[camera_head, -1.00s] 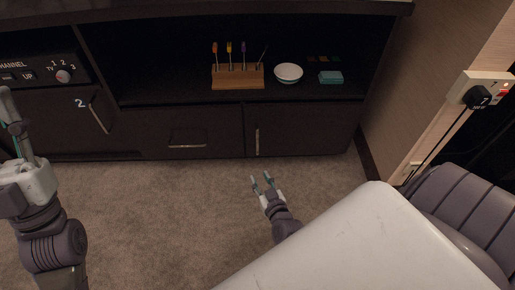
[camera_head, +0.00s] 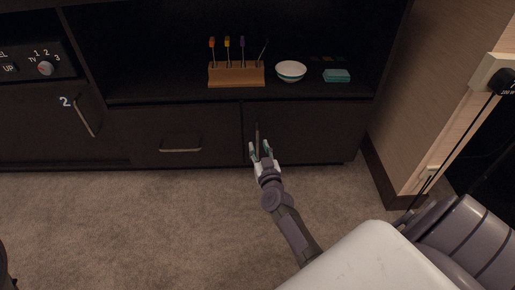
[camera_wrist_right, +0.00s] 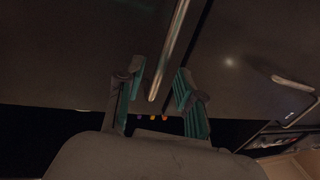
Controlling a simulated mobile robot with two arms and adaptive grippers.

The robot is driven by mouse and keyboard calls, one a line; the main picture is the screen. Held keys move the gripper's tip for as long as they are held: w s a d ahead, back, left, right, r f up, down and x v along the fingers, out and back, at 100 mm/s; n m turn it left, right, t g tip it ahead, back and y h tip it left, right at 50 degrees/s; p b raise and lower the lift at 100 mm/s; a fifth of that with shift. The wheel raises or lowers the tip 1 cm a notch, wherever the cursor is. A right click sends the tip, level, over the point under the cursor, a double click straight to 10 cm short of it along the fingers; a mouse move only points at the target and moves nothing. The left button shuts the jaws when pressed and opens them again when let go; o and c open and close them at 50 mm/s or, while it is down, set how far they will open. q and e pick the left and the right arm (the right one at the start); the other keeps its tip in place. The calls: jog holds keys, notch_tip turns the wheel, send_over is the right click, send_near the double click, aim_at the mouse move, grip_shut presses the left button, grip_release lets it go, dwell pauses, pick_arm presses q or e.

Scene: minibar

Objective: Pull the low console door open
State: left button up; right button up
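The low console door (camera_head: 310,130) is a dark panel below the open shelf, at the right end of the console, and looks closed. Its slim vertical metal handle (camera_head: 257,136) is near its left edge. My right gripper (camera_head: 260,150) is at the handle's lower end. In the right wrist view my right gripper (camera_wrist_right: 156,82) has its two teal-padded fingers spread. The handle bar (camera_wrist_right: 170,50) reaches down between them, with a gap on both sides. Contact with the handle does not show. My left gripper is out of view.
A drawer with a horizontal handle (camera_head: 180,150) is left of the door. On the shelf above are a wooden stand (camera_head: 236,76) with several picks, a white bowl (camera_head: 291,70) and a teal box (camera_head: 337,75). Carpet (camera_head: 150,225) in front is clear.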

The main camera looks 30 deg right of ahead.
jog(key=shift+b+x, duration=0.35)
jog(key=shift+x, duration=1)
grip_shut()
